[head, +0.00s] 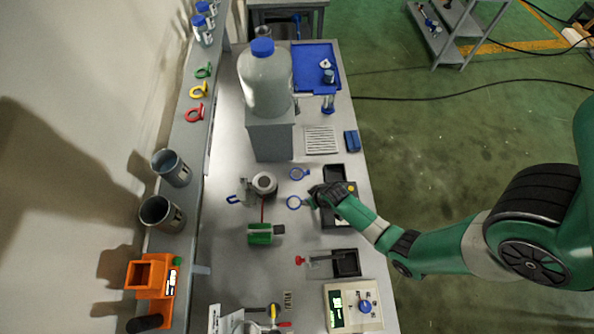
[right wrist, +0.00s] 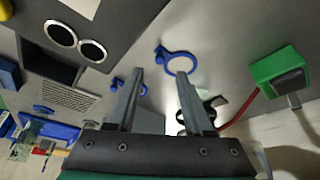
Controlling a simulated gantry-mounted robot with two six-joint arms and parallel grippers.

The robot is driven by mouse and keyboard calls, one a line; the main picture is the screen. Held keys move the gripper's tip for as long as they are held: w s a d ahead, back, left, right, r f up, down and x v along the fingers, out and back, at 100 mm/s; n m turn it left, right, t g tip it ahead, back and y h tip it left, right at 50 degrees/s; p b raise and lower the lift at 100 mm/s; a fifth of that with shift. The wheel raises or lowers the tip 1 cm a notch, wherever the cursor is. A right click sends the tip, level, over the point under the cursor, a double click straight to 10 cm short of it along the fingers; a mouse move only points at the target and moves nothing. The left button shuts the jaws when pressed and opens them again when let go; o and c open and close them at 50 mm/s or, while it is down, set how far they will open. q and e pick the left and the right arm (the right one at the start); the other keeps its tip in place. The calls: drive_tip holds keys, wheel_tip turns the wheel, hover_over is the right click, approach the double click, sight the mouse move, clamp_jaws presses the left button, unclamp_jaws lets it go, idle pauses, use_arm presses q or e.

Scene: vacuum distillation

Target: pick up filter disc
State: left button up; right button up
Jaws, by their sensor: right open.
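Two blue rings with small tabs lie on the grey bench in the head view, a nearer one (head: 294,202) and a farther one (head: 299,174). They are the most disc-like things near my gripper; I cannot tell which is the filter disc. My right gripper (head: 314,197) is just right of the nearer ring. In the right wrist view, my right gripper (right wrist: 161,74) is open with nothing between its fingers. One blue ring (right wrist: 194,65) shows just beyond the right-hand fingertip. Another blue piece (right wrist: 119,84) is partly hidden behind the left-hand finger. My left gripper is not in view.
A black box (head: 345,218) is beneath and right of my gripper. A round metal part (head: 264,183) and a green block (head: 260,234) stand to the left. A large bottle (head: 266,82) stands farther back on a grey block (head: 272,140).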

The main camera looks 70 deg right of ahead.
sight(297, 201)
drive_tip(key=b+x, duration=0.1)
drive_tip(key=x, duration=0.1)
drive_tip(key=b+x, duration=0.1)
drive_tip(key=x, duration=0.2)
drive_tip(key=shift+s+f, duration=0.15)
drive_tip(key=shift+s, duration=0.05)
clamp_jaws()
